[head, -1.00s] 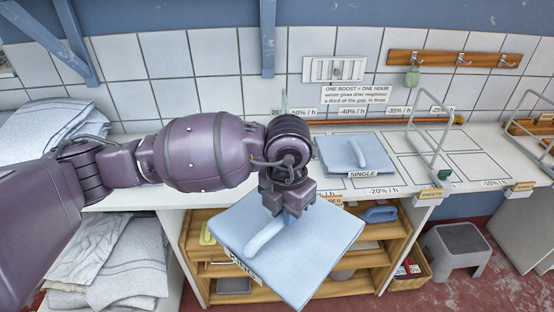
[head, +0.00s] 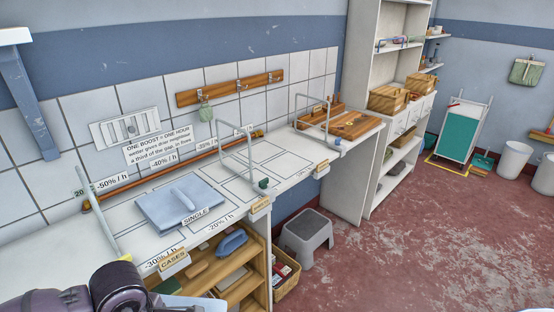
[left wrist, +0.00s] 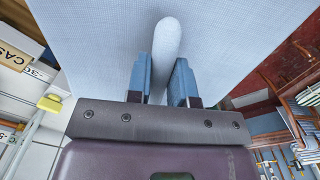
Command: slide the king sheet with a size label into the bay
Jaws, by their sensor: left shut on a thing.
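A flat light-blue folded sheet (left wrist: 90,35) with a rounded grip (left wrist: 168,38) fills the top of the left wrist view. My left gripper (left wrist: 161,74) is shut on that grip, one blue finger on each side. In the head view only a corner of the held sheet (head: 196,303) shows at the bottom left, beyond my arm; its label is out of sight. Another folded sheet (head: 155,208), labelled SINGLE, lies on the counter in the bay between two wire dividers. The bay right of it, past the middle wire divider (head: 236,155), has bare outlined spaces (head: 276,168). My right gripper is not in view.
The counter front carries a CASES sign (head: 173,260) and another small sign (head: 260,205). A further wire divider (head: 311,118) stands before wooden boards (head: 352,124). A grey stool (head: 306,235) stands on the floor below. The floor to the right is largely open.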

